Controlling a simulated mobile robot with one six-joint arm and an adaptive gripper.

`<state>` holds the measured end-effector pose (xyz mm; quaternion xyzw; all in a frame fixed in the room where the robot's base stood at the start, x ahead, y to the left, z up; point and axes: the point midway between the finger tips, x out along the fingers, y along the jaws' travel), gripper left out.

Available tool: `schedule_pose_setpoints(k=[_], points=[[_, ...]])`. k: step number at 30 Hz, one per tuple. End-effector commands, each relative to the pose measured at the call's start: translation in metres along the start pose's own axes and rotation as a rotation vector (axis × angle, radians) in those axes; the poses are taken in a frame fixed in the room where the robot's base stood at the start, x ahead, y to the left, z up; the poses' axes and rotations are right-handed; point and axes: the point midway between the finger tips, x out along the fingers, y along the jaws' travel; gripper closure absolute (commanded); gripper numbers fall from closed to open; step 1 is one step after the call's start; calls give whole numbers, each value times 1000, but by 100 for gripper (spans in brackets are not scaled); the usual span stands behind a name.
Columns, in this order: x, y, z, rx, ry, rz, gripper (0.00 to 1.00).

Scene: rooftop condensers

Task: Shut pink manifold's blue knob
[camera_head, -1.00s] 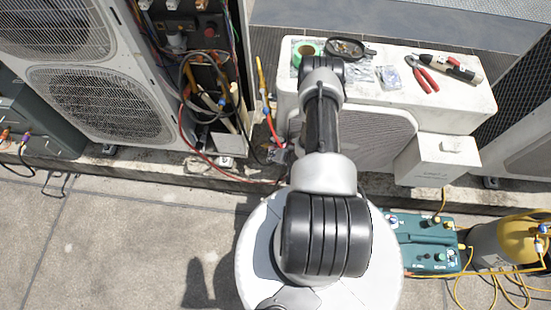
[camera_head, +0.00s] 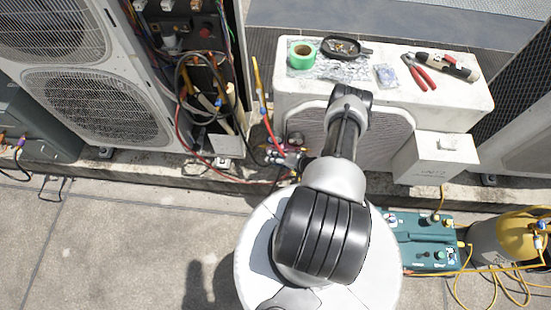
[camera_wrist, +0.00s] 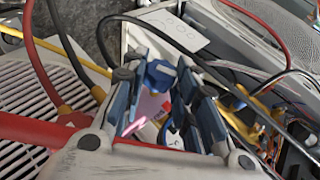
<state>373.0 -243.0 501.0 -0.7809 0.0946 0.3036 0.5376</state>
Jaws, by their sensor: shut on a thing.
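The pink manifold (camera_wrist: 150,108) shows between my fingers in the wrist view, with only part of its pink body visible. Its blue knob (camera_wrist: 160,73) lies between the fingertips of my gripper (camera_wrist: 160,78). My gripper is shut on the blue knob, with a blue-grey finger on each side of it. The rest of the manifold is hidden by the fingers and gripper body. In the head view, a small cluster with the manifold (camera_head: 289,152) shows left of my arm, in front of the white condenser; details there are too small to tell.
The white condenser (camera_head: 460,105) carries green tape (camera_head: 302,56), a black dish (camera_head: 343,47) and red pliers (camera_head: 420,73). An opened unit with loose wires (camera_head: 205,85) stands left. Red, black and yellow hoses cross near my gripper. A teal pump (camera_head: 422,240) sits at right.

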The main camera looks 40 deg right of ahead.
Motion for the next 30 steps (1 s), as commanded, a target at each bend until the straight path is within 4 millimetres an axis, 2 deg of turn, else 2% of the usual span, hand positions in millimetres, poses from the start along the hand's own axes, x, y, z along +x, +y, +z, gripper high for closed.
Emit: schedule_pose_setpoints(k=[6, 7, 16, 25, 30], points=[[0, 0, -1, -1, 2, 0, 97], [0, 0, -1, -1, 2, 0, 72], [0, 0, -1, -1, 1, 1, 53], [-1, -1, -1, -1, 1, 1, 53], [-12, -16, -7, -1, 2, 1, 53]])
